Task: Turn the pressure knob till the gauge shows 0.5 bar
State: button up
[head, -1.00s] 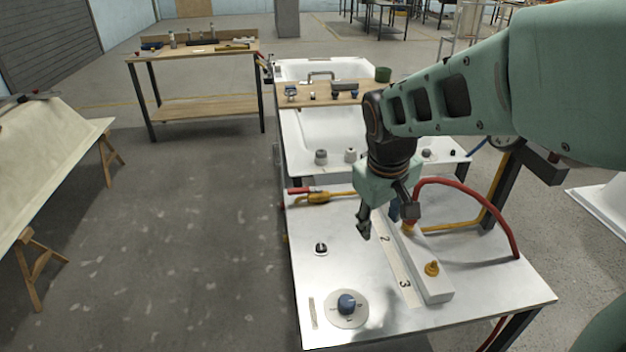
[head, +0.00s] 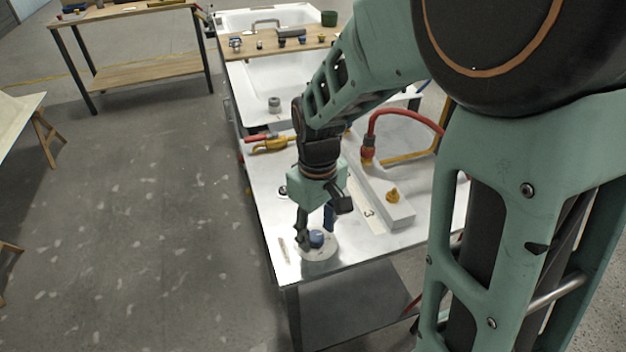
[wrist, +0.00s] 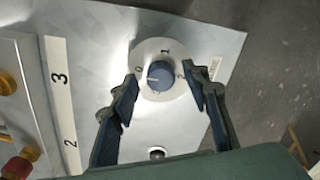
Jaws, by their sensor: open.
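The blue pressure knob (head: 316,238) sits on a pale round dial plate (head: 318,254) near the front left corner of the metal table. In the wrist view the knob (wrist: 161,75) has a light pointer line, and its dial plate (wrist: 165,50) carries printed marks, a 0 and a 1 among them. My gripper (head: 315,240) points down over the knob. In the wrist view my gripper (wrist: 158,80) is open, with one finger on each side of the dial; I cannot tell whether either finger touches the knob. No gauge face can be read in the current views.
A white manifold block (head: 385,203) with a yellow fitting (head: 392,195) and a red hose (head: 400,112) stands right of my gripper. A yellow-and-red tool (head: 268,143) lies farther back. A strip numbered 2 and 3 (wrist: 62,100) runs beside the block.

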aim_at(316, 237)
jog(key=shift+f, duration=0.4)
jog(key=shift+c, duration=0.5)
jog(key=c, duration=1.1)
jog(key=shift+o, duration=0.2)
jog(key=shift+m, duration=2.5)
jog(key=o, duration=1.2)
jog(key=shift+c, duration=0.2)
jog(key=shift+r, duration=0.1)
notch_tip(316, 237, up, 12)
